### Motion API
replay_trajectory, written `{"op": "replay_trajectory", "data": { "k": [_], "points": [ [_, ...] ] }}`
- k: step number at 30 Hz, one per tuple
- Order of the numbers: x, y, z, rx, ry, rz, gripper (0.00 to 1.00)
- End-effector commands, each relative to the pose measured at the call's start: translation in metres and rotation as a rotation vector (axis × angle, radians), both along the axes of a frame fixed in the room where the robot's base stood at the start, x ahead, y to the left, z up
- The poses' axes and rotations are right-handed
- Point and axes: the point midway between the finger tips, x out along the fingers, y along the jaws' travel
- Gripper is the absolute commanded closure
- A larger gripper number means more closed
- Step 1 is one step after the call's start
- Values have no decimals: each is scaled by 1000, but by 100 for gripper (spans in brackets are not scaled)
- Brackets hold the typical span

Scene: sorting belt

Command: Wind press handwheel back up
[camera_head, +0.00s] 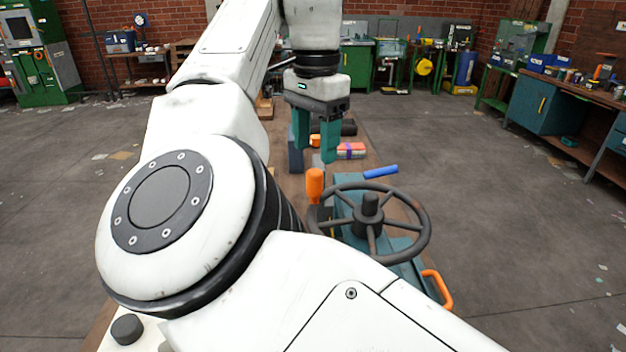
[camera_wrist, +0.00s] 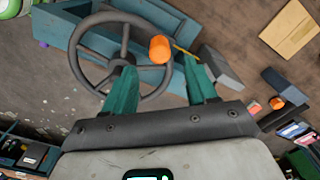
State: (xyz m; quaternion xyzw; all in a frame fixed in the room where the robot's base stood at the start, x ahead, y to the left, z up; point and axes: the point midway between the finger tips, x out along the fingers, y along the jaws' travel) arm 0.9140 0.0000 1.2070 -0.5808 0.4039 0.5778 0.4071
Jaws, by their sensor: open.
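The press handwheel (camera_head: 370,203) is a dark grey spoked wheel, lying about level on top of the teal press (camera_head: 345,212) in the head view. An upright orange knob (camera_head: 315,186) stands on its rim at the left. In the wrist view the wheel (camera_wrist: 78,58) is at upper left, with the knob (camera_wrist: 160,48) at its right edge. My gripper (camera_head: 316,153) is open, its teal fingers pointing down above and beyond the knob. In the wrist view the fingertips (camera_wrist: 158,72) stand either side of the knob's line, apart from it. Nothing is between them.
A blue lever grip (camera_head: 380,171) juts out behind the wheel, and an orange handle (camera_head: 437,290) is at the press's lower right. A coral and purple item (camera_head: 351,151) lies on the bench beyond. A cardboard piece (camera_wrist: 290,28) lies at upper right. Open floor is to the right.

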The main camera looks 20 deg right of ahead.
Motion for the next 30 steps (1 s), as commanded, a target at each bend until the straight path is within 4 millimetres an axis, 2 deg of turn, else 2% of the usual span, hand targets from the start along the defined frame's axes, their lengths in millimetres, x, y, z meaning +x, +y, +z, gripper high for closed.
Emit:
{"op": "replay_trajectory", "data": {
  "k": [6,12,18,25,30],
  "points": [
    [0,1,-41,1,3,0,43],
    [0,1,-66,1,0,0,43],
    [0,0,-76,0,-1,0,43],
    [0,0,-76,0,-1,0,43],
    [0,0,-76,0,-1,0,58]
  ]
}}
